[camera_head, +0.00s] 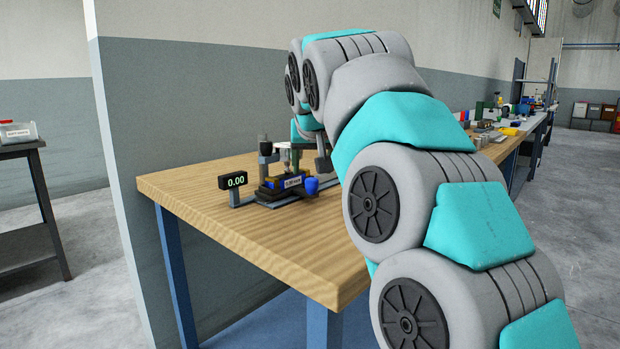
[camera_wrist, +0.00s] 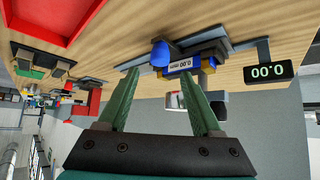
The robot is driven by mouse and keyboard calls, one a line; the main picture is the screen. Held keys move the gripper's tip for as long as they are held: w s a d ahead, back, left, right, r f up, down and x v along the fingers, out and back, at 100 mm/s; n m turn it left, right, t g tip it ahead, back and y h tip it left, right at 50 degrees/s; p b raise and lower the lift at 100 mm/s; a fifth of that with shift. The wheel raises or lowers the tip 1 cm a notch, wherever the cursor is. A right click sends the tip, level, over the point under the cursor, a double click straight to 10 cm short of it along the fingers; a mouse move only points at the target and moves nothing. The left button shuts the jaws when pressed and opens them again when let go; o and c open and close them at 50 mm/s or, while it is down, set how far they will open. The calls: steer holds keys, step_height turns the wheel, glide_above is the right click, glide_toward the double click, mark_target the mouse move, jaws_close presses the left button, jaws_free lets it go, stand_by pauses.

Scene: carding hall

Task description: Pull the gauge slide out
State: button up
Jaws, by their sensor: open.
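The gauge slide (camera_head: 288,183), a dark block with a blue and white label, sits low in a small gauge fixture on the wooden bench. A blue knob (camera_head: 312,186) sticks out at its right end. In the wrist view, which is upside down, the slide's label (camera_wrist: 180,66) and the blue knob (camera_wrist: 160,54) appear just beyond my fingertips. My gripper (camera_wrist: 160,69) is open, its two green fingers apart with nothing held. The knob lines up between the tips; I cannot tell the remaining gap. My arm partly hides the gripper in the head view.
A display (camera_head: 232,181) reading 0.00 stands left of the fixture. The bench (camera_head: 255,235) is clear in front. A red tray (camera_wrist: 55,22) and other items lie farther along the bench. A wall (camera_head: 180,110) rises behind.

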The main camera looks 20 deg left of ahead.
mark_target(312, 179)
steer(key=x, duration=0.6)
steer(key=shift+f, duration=0.15)
jaws_close()
stand_by(1.2)
